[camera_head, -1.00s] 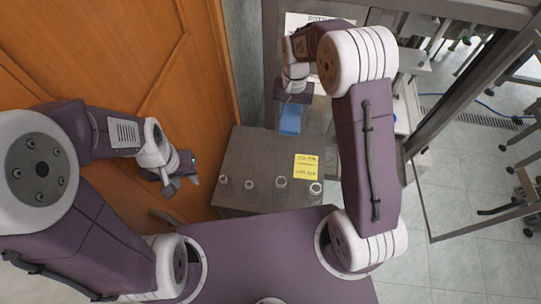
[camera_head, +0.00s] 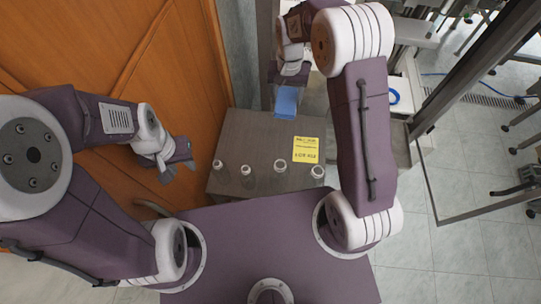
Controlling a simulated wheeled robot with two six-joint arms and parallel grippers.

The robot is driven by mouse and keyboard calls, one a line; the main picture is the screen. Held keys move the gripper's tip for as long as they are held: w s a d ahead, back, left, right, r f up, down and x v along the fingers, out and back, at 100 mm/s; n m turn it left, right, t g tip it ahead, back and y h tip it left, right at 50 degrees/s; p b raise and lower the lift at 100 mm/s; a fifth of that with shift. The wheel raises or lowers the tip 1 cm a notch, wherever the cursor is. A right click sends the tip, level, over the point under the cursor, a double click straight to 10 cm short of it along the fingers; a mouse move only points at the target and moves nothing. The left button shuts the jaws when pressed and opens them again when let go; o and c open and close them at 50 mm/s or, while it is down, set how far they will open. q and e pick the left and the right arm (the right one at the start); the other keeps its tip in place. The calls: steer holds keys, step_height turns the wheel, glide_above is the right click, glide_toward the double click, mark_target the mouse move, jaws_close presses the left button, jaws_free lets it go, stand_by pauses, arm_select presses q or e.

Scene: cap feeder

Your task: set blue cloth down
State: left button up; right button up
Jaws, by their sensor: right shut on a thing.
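The blue cloth (camera_head: 287,102) hangs from my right gripper (camera_head: 288,84) in the head view, at the far edge of the grey-brown table (camera_head: 240,130). My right gripper is shut on the cloth's upper part. I cannot tell whether the cloth's lower end touches the tabletop. My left gripper (camera_head: 184,166) is to the left of the table, away from the cloth. Its fingers look apart, with nothing between them.
Several small white-capped bottles (camera_head: 247,170) stand in a row along the table's near edge. A yellow note (camera_head: 306,149) lies at its right. An orange wooden door (camera_head: 110,50) is on the left. A metal-framed machine (camera_head: 410,80) stands at the right. The table's middle is clear.

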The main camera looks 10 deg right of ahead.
step_height(320, 180, down, 16)
steer(key=b, duration=1.4)
steer(key=shift+r, duration=0.25)
steer(key=shift+a, duration=0.15)
glide_above(255, 146)
step_height(255, 146, down, 7)
steer(key=shift+a+r, duration=0.1)
step_height(255, 146, down, 4)
steer(key=shift+s+r+p, duration=0.15)
steer(key=shift+r+p, duration=0.1)
steer(key=shift+p, duration=0.05)
steer(key=shift+f, duration=0.35)
steer(key=shift+f, duration=0.1)
steer(key=o, duration=1.3)
